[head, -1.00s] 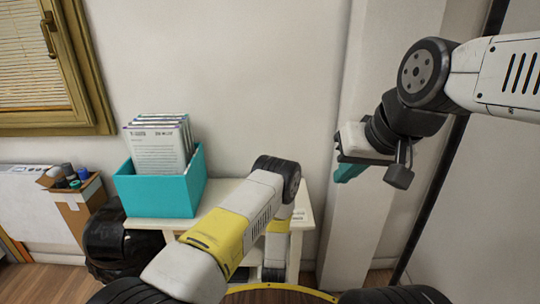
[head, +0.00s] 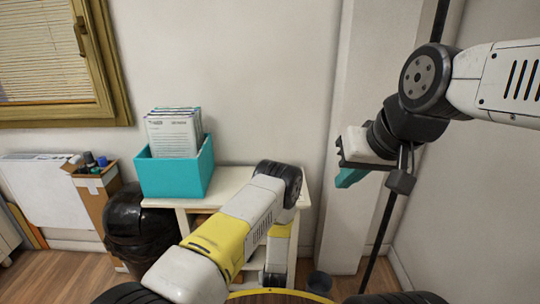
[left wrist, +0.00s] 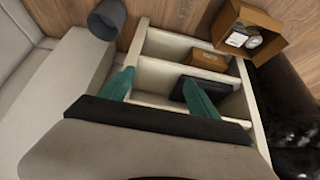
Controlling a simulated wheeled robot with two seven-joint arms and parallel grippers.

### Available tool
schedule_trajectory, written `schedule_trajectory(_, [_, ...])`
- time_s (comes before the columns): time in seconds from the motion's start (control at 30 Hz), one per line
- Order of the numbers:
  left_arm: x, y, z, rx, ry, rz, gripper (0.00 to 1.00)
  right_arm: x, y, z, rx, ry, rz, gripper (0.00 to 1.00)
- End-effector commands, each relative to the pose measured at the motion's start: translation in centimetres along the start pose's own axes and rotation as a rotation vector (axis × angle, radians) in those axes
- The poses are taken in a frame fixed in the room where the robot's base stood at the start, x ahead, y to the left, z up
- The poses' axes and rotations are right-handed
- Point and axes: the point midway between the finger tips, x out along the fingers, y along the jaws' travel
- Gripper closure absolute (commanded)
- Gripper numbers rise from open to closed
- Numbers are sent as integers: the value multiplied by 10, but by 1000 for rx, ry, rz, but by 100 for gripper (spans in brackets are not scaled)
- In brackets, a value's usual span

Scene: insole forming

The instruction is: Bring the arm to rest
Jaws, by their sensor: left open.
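My left arm (head: 225,240) reaches forward and bends down in front of a white shelf table; its gripper is hidden in the head view. In the left wrist view, my left gripper (left wrist: 158,77) shows two teal fingers spread apart with nothing between them, in front of the shelf compartments. My right gripper (head: 350,177) hangs at the upper right in the head view, in front of the wall column, with a teal finger pointing down and left. The finger gap does not show clearly, and I see no object in it.
The white shelf table (head: 236,176) bears a teal box (head: 177,178) of papers (head: 173,135). A black bag (head: 138,224) and a carton (head: 100,195) with bottles stand left of it. A grey bin (head: 319,283) is on the floor at right. Shelves hold a brown box (left wrist: 208,60) and a dark item (left wrist: 196,91).

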Motion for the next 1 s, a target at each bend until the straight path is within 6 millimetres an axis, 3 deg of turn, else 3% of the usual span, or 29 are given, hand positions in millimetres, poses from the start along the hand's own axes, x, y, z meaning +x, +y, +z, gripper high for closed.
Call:
schedule_trajectory(0.37, [-24, 7, -46, -32, -10, 24, 29, 0, 0, 0, 0, 0, 0, 100])
schedule_trajectory(0.67, [-68, 13, -111, -72, -23, 63, 29, 0, 0, 0, 0, 0, 0, 100])
schedule_trajectory(0.87, [-132, 10, -179, -106, -34, 111, 29, 0, 0, 0, 0, 0, 0, 100])
schedule_trajectory(1.0, [-196, 0, -226, -123, -45, 153, 29, 0, 0, 0, 0, 0, 0, 100])
